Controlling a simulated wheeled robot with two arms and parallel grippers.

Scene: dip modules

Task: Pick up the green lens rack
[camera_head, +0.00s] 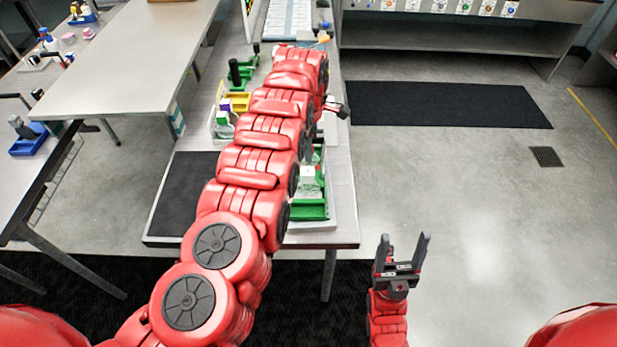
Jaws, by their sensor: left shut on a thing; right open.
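My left arm reaches up the picture over the table and hides much of what lies below it. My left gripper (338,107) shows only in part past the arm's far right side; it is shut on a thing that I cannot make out. A green holder (311,209) with a white piece in it sits in a pale tray under the arm. Another green holder (241,72) with black upright parts stands farther back, left of the arm. I cannot tell which is the green lens rack. My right gripper (403,262) is open and empty, over the floor right of the table.
The table (342,205) bears a dark mat (184,190) at its near left. A yellow bin (236,102) stands left of my arm. A long bench (125,60) is at the left, a shelf unit (450,38) at the back right. Open floor lies at the right.

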